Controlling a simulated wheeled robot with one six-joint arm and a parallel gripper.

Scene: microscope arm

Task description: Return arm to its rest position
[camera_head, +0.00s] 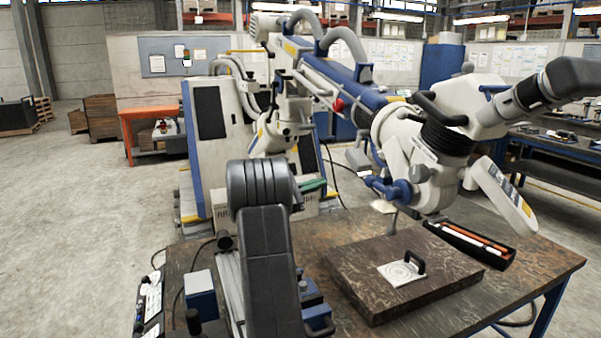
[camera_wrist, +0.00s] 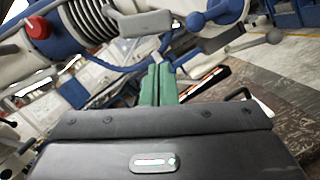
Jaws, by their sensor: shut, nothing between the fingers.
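The microscope arm is a long white and blue boom (camera_head: 335,90) reaching from its tall stand to the right. Its white microscope head (camera_head: 425,150) hangs over the table, with a dark eyepiece tube at the upper right and blue knobs (camera_head: 393,189) at its lower left. My gripper (camera_head: 322,183) has green fingers and is left of the blue knobs, below the boom. In the wrist view the shut fingers (camera_wrist: 158,70) are empty. A grey handle (camera_wrist: 145,23) and the blue knobs (camera_wrist: 215,12) show beyond and above the fingertips, apparently apart from them.
On the brown worktable (camera_head: 530,268) lies a dark slab (camera_head: 375,285) bearing a white target plate (camera_head: 400,273) and a black handle. A long black tray (camera_head: 470,243) with an orange strip lies behind it. The white stand cabinet (camera_head: 207,125) is behind my arm. Open floor lies left.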

